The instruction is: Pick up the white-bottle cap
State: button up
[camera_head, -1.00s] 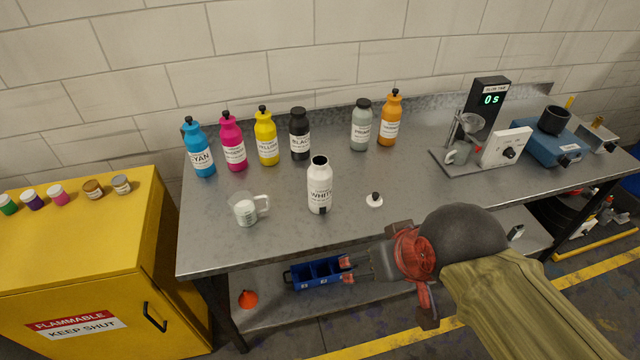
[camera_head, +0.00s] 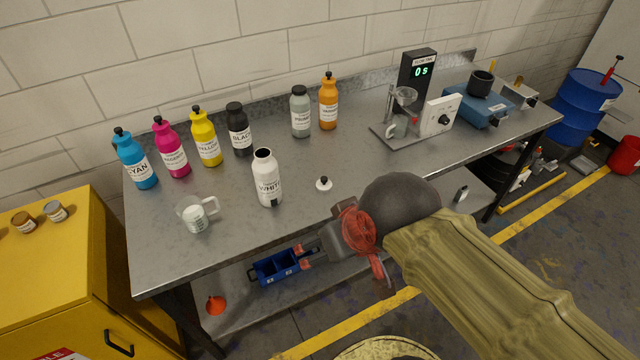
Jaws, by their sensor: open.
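The white bottle (camera_head: 267,180) stands upright and uncapped on the metal table, its dark mouth showing. Its cap, a white disc with a black knob (camera_head: 323,184), lies on the table to the right of the bottle, knob up. My gripper (camera_head: 304,256) is in front of the table's front edge, below and slightly left of the cap in the picture. Its red-tipped fingers are apart and hold nothing. My arm covers part of the table's front edge on the right.
A measuring cup (camera_head: 196,214) stands left of the white bottle. Several capped ink bottles, such as the black one (camera_head: 239,130), line the back. A dispenser with a timer (camera_head: 416,80) stands at the right. A blue bin (camera_head: 277,268) and orange funnel (camera_head: 215,304) are on the lower shelf.

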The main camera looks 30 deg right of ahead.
aim_at(323, 185)
jog(key=i+z, duration=0.3)
jog(key=i, duration=0.15)
jog(key=i+z, duration=0.3)
jog(key=i, duration=0.15)
